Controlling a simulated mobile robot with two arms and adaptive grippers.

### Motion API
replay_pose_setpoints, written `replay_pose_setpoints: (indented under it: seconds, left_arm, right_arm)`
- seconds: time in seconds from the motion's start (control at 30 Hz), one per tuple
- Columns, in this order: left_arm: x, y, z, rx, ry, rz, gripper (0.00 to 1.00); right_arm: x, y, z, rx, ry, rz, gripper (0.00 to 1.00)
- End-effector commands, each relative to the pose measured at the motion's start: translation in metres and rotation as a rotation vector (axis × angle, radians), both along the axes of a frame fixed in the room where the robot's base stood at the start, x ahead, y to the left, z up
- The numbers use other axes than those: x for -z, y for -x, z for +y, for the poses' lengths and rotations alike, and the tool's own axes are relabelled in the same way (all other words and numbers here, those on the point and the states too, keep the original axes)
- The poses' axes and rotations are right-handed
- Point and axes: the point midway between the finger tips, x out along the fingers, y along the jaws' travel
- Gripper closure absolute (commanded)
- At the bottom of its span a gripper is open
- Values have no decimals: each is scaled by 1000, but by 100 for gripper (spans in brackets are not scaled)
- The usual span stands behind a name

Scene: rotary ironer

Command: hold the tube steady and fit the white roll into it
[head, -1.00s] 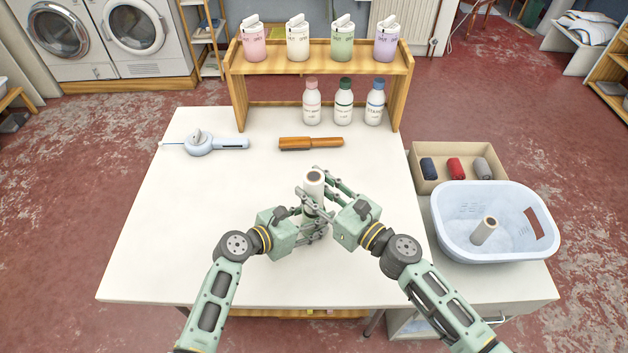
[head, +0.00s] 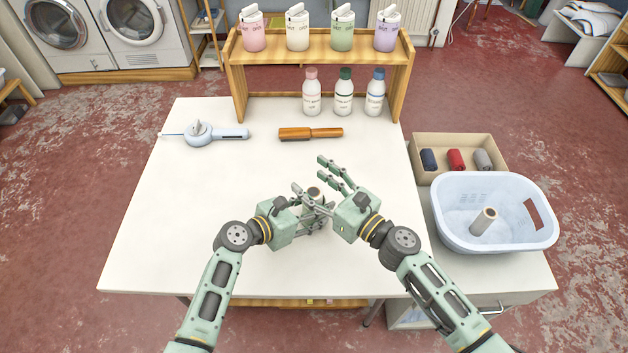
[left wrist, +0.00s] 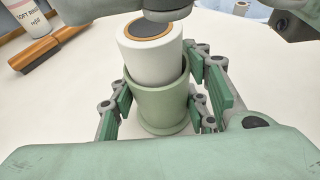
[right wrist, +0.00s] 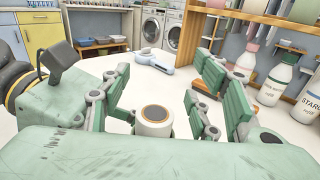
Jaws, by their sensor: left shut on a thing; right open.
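The white roll (left wrist: 150,60) stands upright, its lower part inside the green tube (left wrist: 160,108) and its upper part above the rim. Its brown-ringed top also shows in the right wrist view (right wrist: 154,115). My left gripper (left wrist: 165,97) is shut on the tube, one finger on each side, and holds it upright over the table. In the head view the tube is largely hidden by the fingers. My right gripper (right wrist: 165,85) is open, its fingers spread apart, with the roll showing between them but not gripped.
On the white table (head: 200,240) lie a wooden-handled brush (head: 310,133) and a pale blue tool (head: 205,133). A wooden shelf (head: 320,60) with bottles stands at the back. At right are a basket (head: 455,235) holding another roll (head: 484,221) and a box (head: 420,145). The table's left is clear.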

Motion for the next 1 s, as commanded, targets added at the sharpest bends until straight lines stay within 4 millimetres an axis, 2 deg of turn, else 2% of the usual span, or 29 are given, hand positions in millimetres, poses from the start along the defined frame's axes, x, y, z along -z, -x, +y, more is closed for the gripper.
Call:
replay_pose_setpoints:
  seconds: [0.37,0.8,1.0]
  left_arm:
    - [0,0,0,0,1,-1,88]
    - [0,0,0,0,1,-1,88]
    - [0,0,0,0,1,-1,88]
  right_arm:
    - [-2,0,0,0,1,-1,44]
    - [-63,-1,0,-4,6,-9,44]
    - [-70,0,0,0,1,1,44]
